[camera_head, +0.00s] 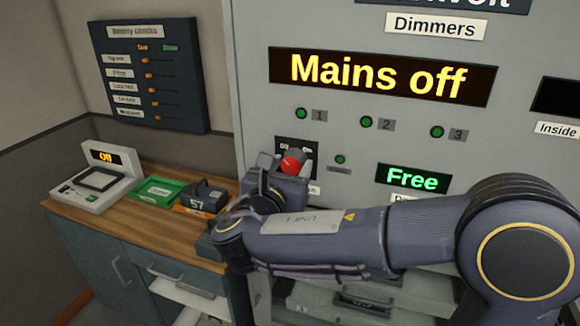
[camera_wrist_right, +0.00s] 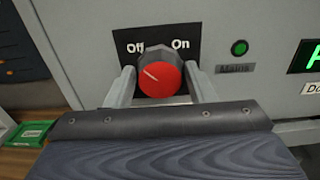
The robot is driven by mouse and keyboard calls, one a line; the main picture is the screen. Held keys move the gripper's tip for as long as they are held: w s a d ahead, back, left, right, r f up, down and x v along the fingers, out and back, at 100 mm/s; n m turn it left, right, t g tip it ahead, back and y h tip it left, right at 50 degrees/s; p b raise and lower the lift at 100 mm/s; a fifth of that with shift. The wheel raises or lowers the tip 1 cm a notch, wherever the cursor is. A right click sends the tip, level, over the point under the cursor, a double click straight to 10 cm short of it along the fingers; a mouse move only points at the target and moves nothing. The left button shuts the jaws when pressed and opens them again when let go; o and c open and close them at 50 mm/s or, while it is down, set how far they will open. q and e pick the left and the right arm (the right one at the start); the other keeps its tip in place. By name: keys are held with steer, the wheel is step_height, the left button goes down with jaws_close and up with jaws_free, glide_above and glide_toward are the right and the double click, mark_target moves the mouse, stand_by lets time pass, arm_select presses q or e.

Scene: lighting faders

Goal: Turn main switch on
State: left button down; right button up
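The main switch is a red rotary knob (camera_head: 292,163) on a black plate on the grey cabinet front. In the right wrist view the knob (camera_wrist_right: 160,79) has a pale pointer mark aimed up and left, toward "Off"; "On" is printed at the upper right. My right gripper (camera_wrist_right: 163,80) has one finger on each side of the knob. Whether the fingers touch it I cannot tell. In the head view the right gripper (camera_head: 281,165) is at the knob and partly hides the plate. The display (camera_head: 381,76) reads "Mains off". My left gripper is not in view.
Three green lamps sit above the switch, and a "Free" display (camera_head: 413,178) is to its right. A wooden counter (camera_head: 133,232) at left holds a white device (camera_head: 95,190) showing "Off", a green box (camera_head: 158,191) and a dark block marked 57. A reminder board (camera_head: 150,78) hangs behind.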

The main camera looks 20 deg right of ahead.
steer(key=c, duration=0.6)
steer(key=shift+f+m+b, duration=0.25)
steer(key=shift+m+b, duration=0.45)
steer(key=shift+b, duration=0.35)
steer(key=m+b, duration=1.1)
steer(key=b, duration=0.2)
steer(key=m+b, duration=0.3)
steer(key=shift+m, duration=0.3)
steer(key=shift+r+m+b, duration=0.15)
steer(key=shift+m+b, duration=0.6)
steer(key=shift+m, duration=0.25)
steer(key=o, duration=1)
steer(key=shift+r, duration=0.1)
steer(key=shift+c, duration=0.2)
